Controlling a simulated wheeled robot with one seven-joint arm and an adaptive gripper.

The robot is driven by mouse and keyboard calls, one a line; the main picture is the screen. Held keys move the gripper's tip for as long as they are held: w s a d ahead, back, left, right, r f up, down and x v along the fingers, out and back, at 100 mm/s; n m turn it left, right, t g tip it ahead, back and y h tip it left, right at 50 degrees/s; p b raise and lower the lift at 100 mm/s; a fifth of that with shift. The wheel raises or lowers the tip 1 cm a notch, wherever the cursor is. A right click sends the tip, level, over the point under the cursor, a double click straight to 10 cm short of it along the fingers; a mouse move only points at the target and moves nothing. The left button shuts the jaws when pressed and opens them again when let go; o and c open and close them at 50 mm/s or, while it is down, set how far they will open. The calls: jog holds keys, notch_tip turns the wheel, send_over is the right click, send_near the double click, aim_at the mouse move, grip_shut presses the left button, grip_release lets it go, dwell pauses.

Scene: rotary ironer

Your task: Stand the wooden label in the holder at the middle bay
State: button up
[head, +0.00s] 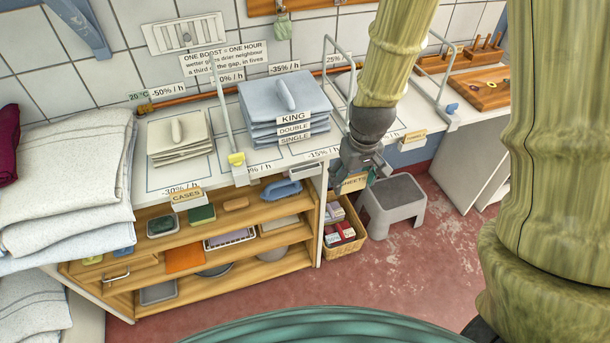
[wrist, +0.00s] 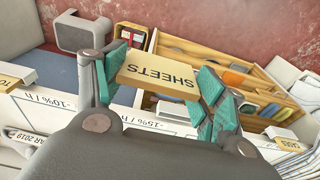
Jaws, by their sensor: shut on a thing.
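The wooden label (wrist: 157,75), marked SHEETS, is held between the teal finger pads of my gripper (wrist: 162,78) in the wrist view. In the head view my gripper (head: 358,172) hangs in front of the counter's front edge, and the label (head: 350,184) shows below it, partly hidden. The middle bay has a blue-grey folded stack (head: 284,108) tagged KING, DOUBLE and SINGLE. A pale holder (head: 306,170) sits on the counter's front edge at this bay, left of my gripper. The label appears apart from it.
A CASES label (head: 187,196) stands at the left bay and another label (head: 413,136) at the right bay. Wire dividers (head: 228,125) stand between bays. Below are wooden shelves (head: 160,262), a basket (head: 342,238) and a grey step stool (head: 393,203).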

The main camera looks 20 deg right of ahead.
jog(key=shift+s+d+r, duration=0.15)
jog(key=shift+s+r, duration=0.05)
jog(key=shift+w+r, duration=0.1)
jog(key=shift+w, duration=0.05)
jog(key=p, duration=0.5)
send_over(305, 169)
jog(key=shift+s+f, duration=0.25)
jog(key=shift+f, duration=0.55)
jog(key=shift+f+p, duration=0.9)
jog(key=shift+f, duration=0.9)
jog(key=shift+c, duration=0.4)
jog(key=shift+f, duration=0.2)
jog(key=o, duration=0.9)
jog(key=shift+r, duration=0.1)
